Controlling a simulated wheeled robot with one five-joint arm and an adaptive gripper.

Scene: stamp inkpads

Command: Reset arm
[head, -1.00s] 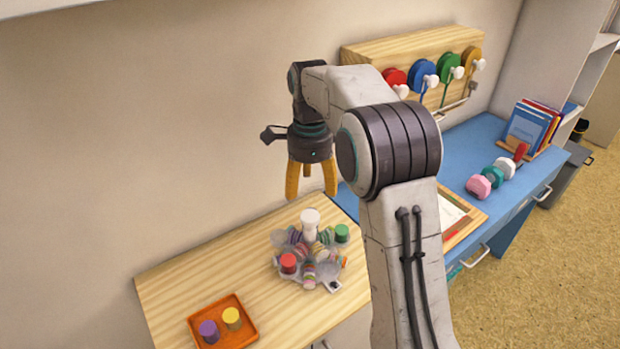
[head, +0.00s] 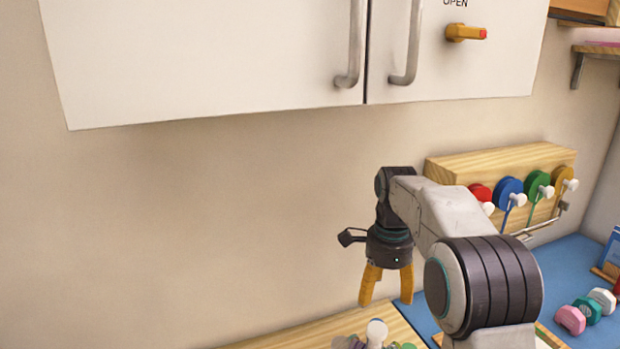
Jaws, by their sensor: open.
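My gripper (head: 387,287) hangs from my arm, pointing down, with its two yellow fingers apart and nothing between them. It is in the air above the wooden table top (head: 307,334). Below it, at the bottom edge of the view, the white-topped piece (head: 376,330) of a stamp carousel shows. The rest of the carousel is cut off by the frame. The orange tray with the purple and yellow stamps is out of view now.
A white wall cabinet (head: 210,60) with two metal handles and an orange latch (head: 465,33) hangs above. A wooden rack (head: 500,161) with coloured reels stands behind my arm. Stamps or dumbbell-like pieces (head: 587,307) lie on the blue desk (head: 565,262) at right.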

